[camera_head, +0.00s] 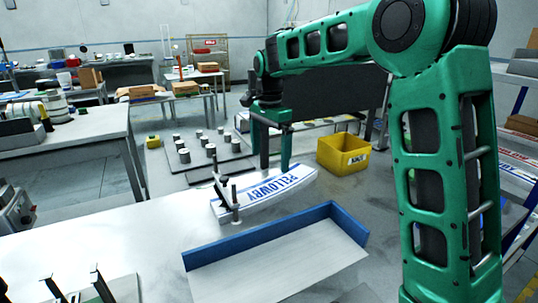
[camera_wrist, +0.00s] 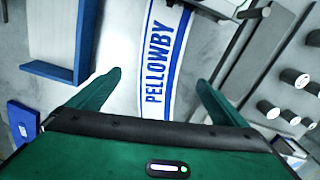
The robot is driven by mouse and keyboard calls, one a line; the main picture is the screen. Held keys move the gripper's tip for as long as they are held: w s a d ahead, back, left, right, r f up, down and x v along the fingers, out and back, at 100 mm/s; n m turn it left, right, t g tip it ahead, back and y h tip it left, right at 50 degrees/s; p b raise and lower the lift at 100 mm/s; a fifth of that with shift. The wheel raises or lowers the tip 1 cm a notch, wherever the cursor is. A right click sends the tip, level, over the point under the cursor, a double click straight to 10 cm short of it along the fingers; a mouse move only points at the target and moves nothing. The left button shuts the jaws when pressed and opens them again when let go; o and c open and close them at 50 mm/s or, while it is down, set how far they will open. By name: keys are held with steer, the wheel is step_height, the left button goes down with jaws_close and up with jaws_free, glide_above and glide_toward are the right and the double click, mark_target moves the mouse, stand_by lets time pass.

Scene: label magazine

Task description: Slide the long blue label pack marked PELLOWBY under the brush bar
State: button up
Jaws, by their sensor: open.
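The long label pack (camera_head: 262,199) is white with blue edge stripes and blue PELLOWBY lettering. It lies on the pale worktop, slightly curved; in the wrist view the pack (camera_wrist: 163,45) runs up out of frame. A dark bar with upright posts (camera_head: 221,184), which looks like the brush bar, stands at the pack's left end. I cannot tell whether any of the pack is under it. My gripper (camera_head: 276,168) is open above the right part of the pack. In the wrist view my gripper's fingers (camera_wrist: 159,80) are on either side of the pack, with gaps; their height is unclear.
A blue-walled tray (camera_head: 275,262) lies in front of the pack. A yellow labelled bin (camera_head: 343,153) stands behind right. A dark board with several grey cylinders (camera_head: 210,150) is behind left. The worktop left of the tray is mostly clear.

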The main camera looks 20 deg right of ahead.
mark_target(290, 180)
steer(key=shift+f, duration=0.1)
stand_by(0.3)
step_height(290, 180, down, 11)
steer(key=shift+r, duration=0.2)
stand_by(0.3)
steer(key=c, duration=1.7)
steer(key=shift+o, duration=0.2)
steer(key=shift+w+d, duration=0.25)
steer(key=shift+d, duration=1)
steer(key=shift+w+d, duration=0.25)
steer(key=shift+d, duration=1.05)
steer(key=shift+w+d, duration=0.25)
steer(key=shift+d, duration=1)
steer(key=o, duration=1.6)
steer(key=shift+a, duration=0.1)
steer(key=shift+o, duration=0.2)
steer(key=shift+r, duration=0.1)
